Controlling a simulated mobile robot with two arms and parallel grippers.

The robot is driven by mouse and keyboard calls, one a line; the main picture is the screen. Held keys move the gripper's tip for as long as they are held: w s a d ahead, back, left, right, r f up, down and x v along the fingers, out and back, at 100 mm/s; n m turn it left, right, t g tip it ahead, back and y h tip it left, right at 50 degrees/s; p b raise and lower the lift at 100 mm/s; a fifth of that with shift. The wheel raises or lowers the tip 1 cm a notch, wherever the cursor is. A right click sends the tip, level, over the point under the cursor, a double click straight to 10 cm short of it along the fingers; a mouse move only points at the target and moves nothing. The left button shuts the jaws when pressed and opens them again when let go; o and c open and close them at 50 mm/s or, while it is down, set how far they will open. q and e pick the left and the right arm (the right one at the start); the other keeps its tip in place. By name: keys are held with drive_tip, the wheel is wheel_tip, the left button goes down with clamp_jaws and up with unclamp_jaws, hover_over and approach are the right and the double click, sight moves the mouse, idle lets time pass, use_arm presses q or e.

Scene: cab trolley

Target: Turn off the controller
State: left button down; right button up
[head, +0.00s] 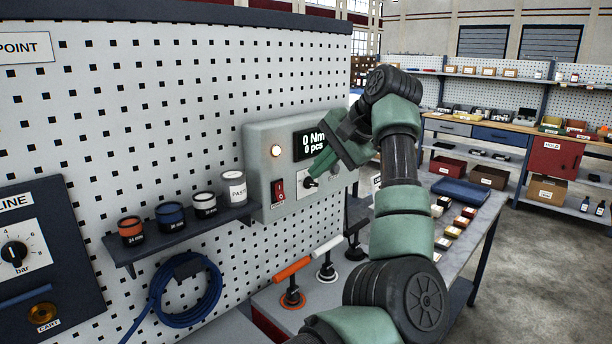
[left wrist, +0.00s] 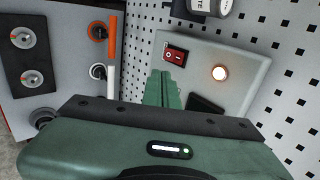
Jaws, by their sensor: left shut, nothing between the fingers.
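The controller (head: 257,140) is a pale grey-green box on the pegboard. Its display (head: 309,140) reads "0 Nm 0 pcs" and its round lamp (head: 276,151) glows. A red rocker switch (head: 278,189) sits low on its front, left of a dark knob (head: 310,182). My left gripper (head: 316,168) is shut and empty in front of the controller, to the right of the switch and partly over the display. In the left wrist view the shut fingers (left wrist: 165,85) point toward the red switch (left wrist: 175,56); contact cannot be told. The lamp (left wrist: 219,73) shows lit there too. My right gripper is out of view.
A shelf (head: 180,236) with several small pots stands left of the controller. A blue hose coil (head: 186,290) hangs below it. Tools with orange, white and black handles (head: 292,270) stand beneath the controller. A bench with small boxes and a blue tray (head: 460,191) lies right.

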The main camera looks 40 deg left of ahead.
use_arm(q)
drive_tip(key=p, duration=0.3)
approach(282, 197)
wheel_tip(282, 197, down, 3)
drive_tip(key=a+p, duration=0.1)
drive_tip(key=a+f+p, duration=0.1)
drive_tip(key=a, duration=0.1)
drive_tip(key=shift+w+a, duration=0.15)
drive_tip(key=shift+a, duration=0.2)
drive_tip(key=shift+a+f, duration=0.3)
drive_tip(key=shift+w, duration=0.1)
